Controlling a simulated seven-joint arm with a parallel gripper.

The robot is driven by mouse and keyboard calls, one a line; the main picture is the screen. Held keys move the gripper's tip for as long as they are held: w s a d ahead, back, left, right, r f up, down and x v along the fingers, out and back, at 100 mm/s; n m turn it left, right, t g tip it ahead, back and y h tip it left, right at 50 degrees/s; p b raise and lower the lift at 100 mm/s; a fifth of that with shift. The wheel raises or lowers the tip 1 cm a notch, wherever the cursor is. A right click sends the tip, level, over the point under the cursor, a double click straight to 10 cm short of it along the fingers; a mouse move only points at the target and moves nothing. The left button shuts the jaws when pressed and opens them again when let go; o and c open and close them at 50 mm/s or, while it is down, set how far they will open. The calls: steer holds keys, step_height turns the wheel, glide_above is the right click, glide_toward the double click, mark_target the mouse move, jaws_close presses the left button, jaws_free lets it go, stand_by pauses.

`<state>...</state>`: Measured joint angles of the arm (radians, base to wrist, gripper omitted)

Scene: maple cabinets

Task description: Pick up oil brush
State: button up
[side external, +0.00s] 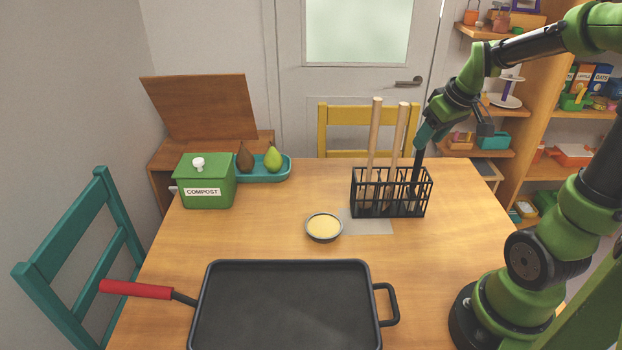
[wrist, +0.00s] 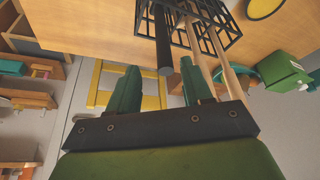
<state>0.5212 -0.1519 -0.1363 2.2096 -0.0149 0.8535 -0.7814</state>
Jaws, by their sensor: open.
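A black wire rack (side external: 392,206) stands on the table, right of centre. It holds two tools with long pale wooden handles (side external: 375,135) and one tool with a dark handle (side external: 416,166) at its right end. I cannot tell for sure which is the oil brush, as the tool heads are largely hidden in the rack. My gripper (side external: 423,139) is open at the top of the dark handle. In the wrist view, the end of the dark handle (wrist: 165,55) lies between the spread green fingers of my gripper (wrist: 160,68), with gaps on both sides.
A small bowl of yellow liquid (side external: 323,226) sits left of the rack. A black griddle pan (side external: 285,305) with a red handle fills the table front. A green compost box (side external: 206,181) and a teal tray (side external: 286,170) with pears stand back left. A yellow chair (side external: 325,130) is behind.

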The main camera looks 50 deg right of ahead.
mark_target(420, 154)
steer(key=x, duration=0.5)
steer(key=shift+w+a, duration=0.2)
steer(key=shift+a, duration=0.05)
jaws_close()
